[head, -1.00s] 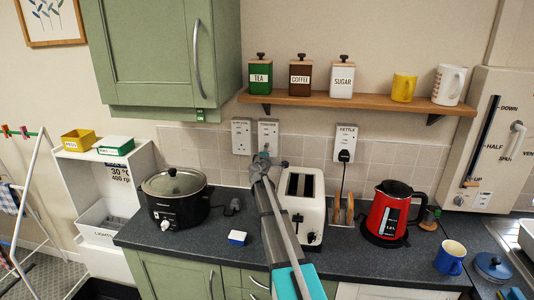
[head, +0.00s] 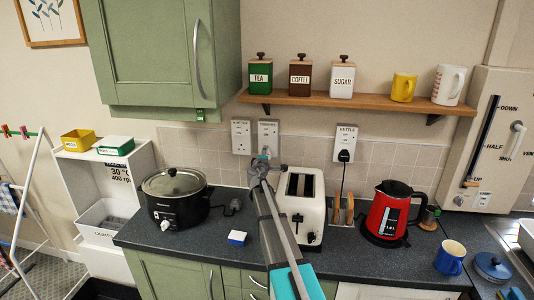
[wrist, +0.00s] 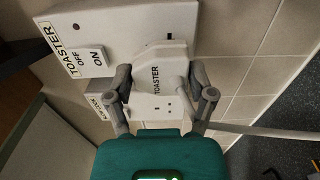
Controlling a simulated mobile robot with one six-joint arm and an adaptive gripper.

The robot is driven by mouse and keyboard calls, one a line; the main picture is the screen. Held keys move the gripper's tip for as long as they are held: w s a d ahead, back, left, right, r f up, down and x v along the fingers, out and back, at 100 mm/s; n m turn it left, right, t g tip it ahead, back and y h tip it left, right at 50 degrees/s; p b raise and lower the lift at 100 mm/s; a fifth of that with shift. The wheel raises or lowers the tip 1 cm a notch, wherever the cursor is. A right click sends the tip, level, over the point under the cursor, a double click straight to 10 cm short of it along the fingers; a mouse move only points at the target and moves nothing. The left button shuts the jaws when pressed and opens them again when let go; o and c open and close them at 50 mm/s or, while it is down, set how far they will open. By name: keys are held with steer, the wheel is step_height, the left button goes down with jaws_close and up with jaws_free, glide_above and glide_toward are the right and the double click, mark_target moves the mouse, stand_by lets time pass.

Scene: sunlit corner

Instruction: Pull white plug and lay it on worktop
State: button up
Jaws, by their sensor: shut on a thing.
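The white plug (wrist: 172,78), labelled TOASTER, sits between the two grey fingers of my gripper (wrist: 160,73) in the wrist view, which are shut on it. Behind it is the white wall socket (wrist: 118,28) labelled TOASTER, with an OFF/ON switch. Small holes show on the socket face beside the plug. I cannot tell whether its pins are clear of the socket. A pale cord runs off to the right. In the head view my gripper (head: 262,162) is just below the toaster socket (head: 268,134) and hides the plug. The dark worktop (head: 205,232) lies below.
The white toaster (head: 302,218) stands right of my arm. A black slow cooker (head: 173,205), its dark plug (head: 233,206) and a blue-and-white block (head: 237,238) are to the left. A red kettle (head: 388,215) is farther right.

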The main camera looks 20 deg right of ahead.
steer(key=shift+s+a, duration=0.4)
steer(key=shift+s, duration=0.1)
steer(key=shift+s+a, duration=0.2)
steer(key=shift+s, duration=0.1)
steer(key=shift+s+a, duration=0.15)
steer(key=shift+s, duration=0.15)
steer(key=shift+s+a, duration=0.15)
steer(key=shift+s+a, duration=0.1)
stand_by(0.3)
steer(key=s+a, duration=0.6)
steer(key=a, duration=0.4)
steer(key=shift+a, duration=0.2)
stand_by(1.8)
stand_by(0.3)
steer(key=shift+w+f+g+y+b, duration=0.1)
steer(key=shift+f+g+y+b, duration=0.35)
steer(key=shift+f+b, duration=1.75)
steer(key=shift+s+f+g+y+b, duration=0.2)
steer(key=shift+f+g+b, duration=0.7)
steer(key=shift+f, duration=2.35)
steer(key=shift+w+f+g+y+b, duration=0.2)
steer(key=shift+f+g+y+b, duration=0.2)
steer(key=shift+f+b, duration=1.9)
